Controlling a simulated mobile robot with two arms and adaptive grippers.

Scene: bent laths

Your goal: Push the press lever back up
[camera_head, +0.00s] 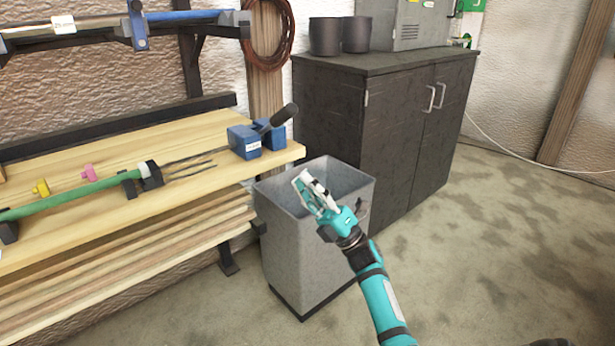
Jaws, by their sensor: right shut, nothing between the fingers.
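The press is a pair of blue blocks (244,142) at the right end of the wooden bench. Its dark lever (284,115) has a thick round grip and slants up to the right from between the blocks. My right gripper (303,180) is shut and empty. In the picture it is below and to the right of the press, in front of the grey bin's opening, and apart from the lever. My left gripper is out of view.
The grey bin (310,255) stands at the bench's right end. A dark cabinet (400,130) is behind it. On the bench (110,215) lie a green tube (70,197), thin dark laths (190,165) and yellow and pink pieces. The floor at right is clear.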

